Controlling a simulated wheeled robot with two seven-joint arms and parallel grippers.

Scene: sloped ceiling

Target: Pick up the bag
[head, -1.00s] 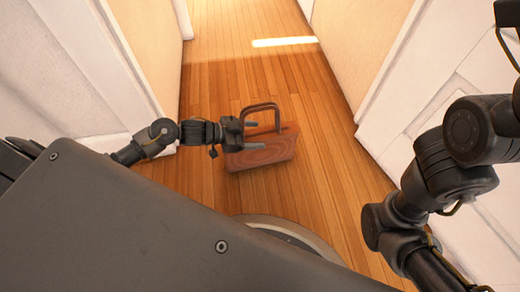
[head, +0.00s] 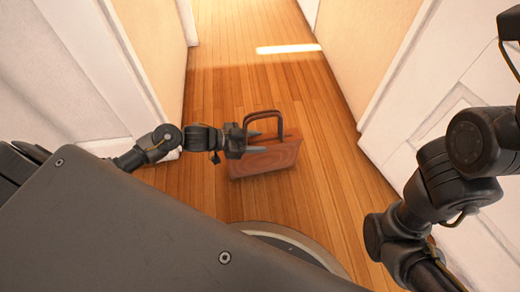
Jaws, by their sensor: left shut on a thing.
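A reddish-brown bag (head: 268,161) with a dark arched handle (head: 262,114) shows in the head view, upright and slightly turned in the middle of the wooden floor. My left gripper (head: 269,142) reaches it from the left, at the base of the handle. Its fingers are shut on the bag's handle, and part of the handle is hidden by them. Whether the bag touches the floor or is just above it, I cannot tell. My right arm stands at the right side, with its gripper out of view.
The wooden floor (head: 240,80) runs on clear beyond the bag, with a bright light patch (head: 288,49). A white panelled wall or door (head: 440,120) bounds the right side. A wall with white trim (head: 90,60) bounds the left.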

